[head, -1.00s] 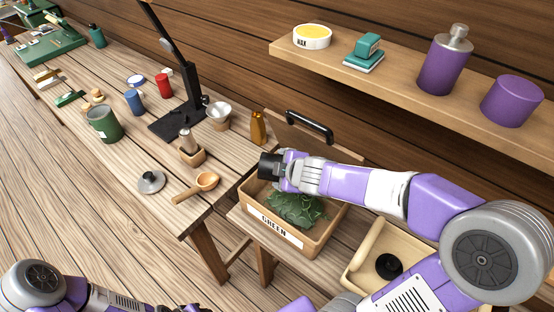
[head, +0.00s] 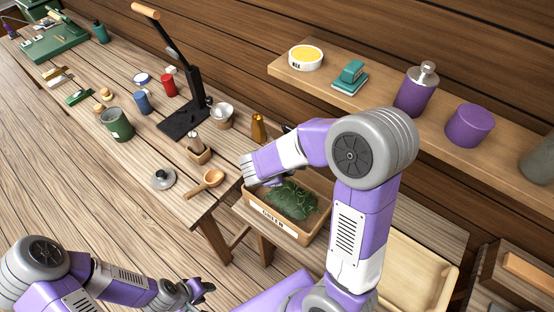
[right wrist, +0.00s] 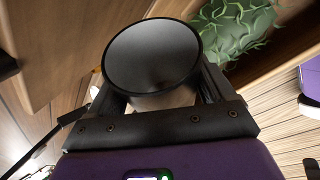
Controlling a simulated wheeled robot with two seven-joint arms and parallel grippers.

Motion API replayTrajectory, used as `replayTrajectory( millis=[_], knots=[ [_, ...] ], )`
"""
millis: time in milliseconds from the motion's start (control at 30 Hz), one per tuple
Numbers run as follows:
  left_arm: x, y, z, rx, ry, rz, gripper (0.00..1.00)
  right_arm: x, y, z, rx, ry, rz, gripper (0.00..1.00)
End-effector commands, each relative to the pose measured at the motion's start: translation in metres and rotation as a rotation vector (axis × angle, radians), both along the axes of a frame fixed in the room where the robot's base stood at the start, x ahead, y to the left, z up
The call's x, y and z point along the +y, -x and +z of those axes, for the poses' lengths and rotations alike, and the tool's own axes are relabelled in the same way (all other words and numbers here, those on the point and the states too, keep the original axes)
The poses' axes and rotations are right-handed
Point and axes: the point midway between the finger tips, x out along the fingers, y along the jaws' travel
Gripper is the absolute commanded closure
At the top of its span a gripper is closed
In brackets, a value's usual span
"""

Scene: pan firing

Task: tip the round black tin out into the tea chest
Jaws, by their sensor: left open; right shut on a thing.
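The round black tin (right wrist: 153,57) is clamped between the fingers of my right gripper (right wrist: 155,88) in the right wrist view, its dark round face toward the camera. I cannot tell whether anything is inside. In the head view my right wrist is at the back left of the tea chest (head: 270,226), and the tin is hidden. The chest is an open wooden box labelled GREEN, with green leaves (head: 293,200) inside. The leaves also show in the right wrist view (right wrist: 235,25). My left gripper (head: 203,288) is open and empty at the bottom of the head view.
The workbench left of the chest carries a wooden scoop (head: 205,184), a grey lid (head: 162,179), a green can (head: 117,124) and a black press (head: 185,120). A shelf above holds purple canisters (head: 470,125). A pale wooden tray (head: 425,275) lies right of the chest.

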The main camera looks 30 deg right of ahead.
Motion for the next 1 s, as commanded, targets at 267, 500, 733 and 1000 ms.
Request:
replayTrajectory(
  millis=[267, 500, 733, 1000],
  knots=[
    [0.0, 0.0, 0.046, 0.0, 0.0, 0.0, 0.57, 0.0, 0.0, 0.009, 0.138, 0.169, 0.003, 0.53],
    [0.0, 0.0, 0.064, 0.0, 0.0, 0.0, 0.57, -0.003, 0.003, 0.006, 0.3, 0.373, 0.004, 0.53],
    [0.0, 0.0, 0.064, 0.0, 0.0, 0.0, 0.57, -0.011, 0.009, -0.001, 0.497, 0.617, 0.002, 0.53],
    [0.0, 0.0, 0.084, 0.0, 0.0, 0.0, 0.57, -0.016, 0.013, 0.027, 0.586, 0.726, -0.001, 0.53]
  ],
)
